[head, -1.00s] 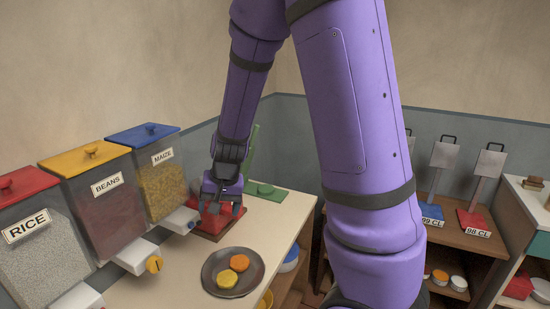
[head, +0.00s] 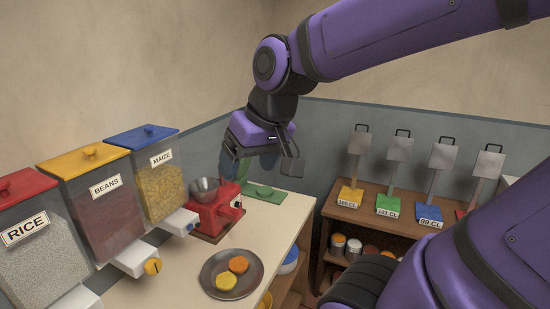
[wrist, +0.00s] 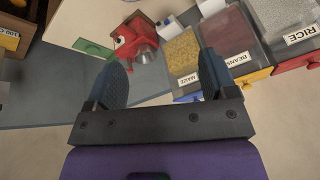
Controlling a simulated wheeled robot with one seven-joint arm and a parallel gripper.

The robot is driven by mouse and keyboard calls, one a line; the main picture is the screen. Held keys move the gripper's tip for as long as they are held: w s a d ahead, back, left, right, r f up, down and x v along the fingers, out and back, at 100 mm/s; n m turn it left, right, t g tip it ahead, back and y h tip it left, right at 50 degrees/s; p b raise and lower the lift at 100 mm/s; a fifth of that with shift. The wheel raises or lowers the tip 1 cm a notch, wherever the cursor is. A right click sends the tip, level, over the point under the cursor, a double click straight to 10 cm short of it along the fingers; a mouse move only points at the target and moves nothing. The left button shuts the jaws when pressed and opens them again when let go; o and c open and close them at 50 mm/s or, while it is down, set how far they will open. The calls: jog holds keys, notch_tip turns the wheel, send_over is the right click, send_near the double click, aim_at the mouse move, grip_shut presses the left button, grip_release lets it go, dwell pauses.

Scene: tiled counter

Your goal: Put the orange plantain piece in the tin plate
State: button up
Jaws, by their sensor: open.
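The tin plate (head: 207,279) is a dark round dish near the counter's front edge in the head view. The orange plantain piece (head: 238,264) lies in it, beside a yellow piece (head: 226,281). My gripper (head: 256,164) is open and empty, raised above the back of the counter, well behind and above the plate. In the wrist view, its two fingers (wrist: 162,68) are spread apart with nothing between them. The plate and the pieces are not visible in the wrist view.
A red grinder (head: 213,212) with a metal funnel stands behind the plate, with a green base (head: 263,192) beyond it. Rice (head: 38,240), beans (head: 105,205) and maize (head: 155,185) dispensers line the left. A shelf (head: 385,218) with several colored stands is at right.

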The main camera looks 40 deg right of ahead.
jog(key=s+r+h, duration=0.1)
jog(key=s+r, duration=0.1)
jog(key=s, duration=0.4)
jog(key=shift+d+r+n+t, duration=0.15)
jog(key=shift+d+n+t, duration=0.15)
jog(key=shift+d+n, duration=0.1)
jog(key=shift+w, duration=0.1)
dwell(0.5)
